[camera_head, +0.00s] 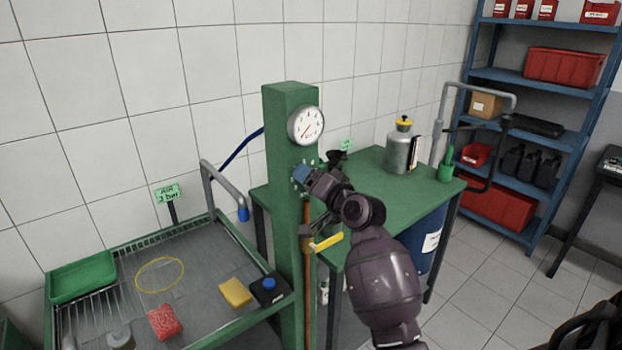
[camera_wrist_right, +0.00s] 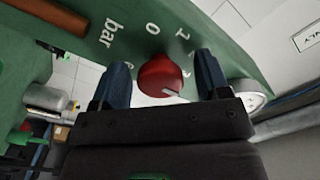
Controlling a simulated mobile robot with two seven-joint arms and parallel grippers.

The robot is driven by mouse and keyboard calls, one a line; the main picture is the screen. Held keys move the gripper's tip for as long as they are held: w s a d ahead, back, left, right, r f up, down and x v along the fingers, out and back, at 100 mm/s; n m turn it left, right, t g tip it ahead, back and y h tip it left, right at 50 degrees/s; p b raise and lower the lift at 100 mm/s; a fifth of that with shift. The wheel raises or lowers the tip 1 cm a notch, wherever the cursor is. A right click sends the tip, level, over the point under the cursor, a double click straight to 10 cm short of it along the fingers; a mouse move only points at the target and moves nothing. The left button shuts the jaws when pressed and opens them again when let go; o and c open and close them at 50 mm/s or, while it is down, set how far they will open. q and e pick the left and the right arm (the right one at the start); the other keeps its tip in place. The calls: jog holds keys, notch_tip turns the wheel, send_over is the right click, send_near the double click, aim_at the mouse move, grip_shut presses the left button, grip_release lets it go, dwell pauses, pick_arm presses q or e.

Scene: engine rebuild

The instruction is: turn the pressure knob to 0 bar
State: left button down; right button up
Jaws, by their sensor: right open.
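The red pressure knob (camera_wrist_right: 160,74) sits on the green panel in the right wrist view, with "0", "1" and other partly hidden marks around it and "bar" beside them. Its pale pointer line faces the lower right of that view, away from the "0". My right gripper (camera_wrist_right: 163,76) is open, with one dark finger on each side of the knob; I cannot tell whether they touch it. In the head view my right gripper (camera_head: 302,176) is at the green post (camera_head: 289,235), below the round pressure gauge (camera_head: 306,125), and hides the knob. My left gripper is out of view.
A yellow-handled valve (camera_head: 327,242) is on the post below my right gripper. A wash tray with a yellow sponge (camera_head: 235,292) and red cloth (camera_head: 165,322) stands at left. A green table (camera_head: 375,180) with a metal bottle (camera_head: 398,150) is behind my right arm.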

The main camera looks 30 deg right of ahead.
jog(key=shift+w, duration=0.1)
jog(key=c, duration=0.9)
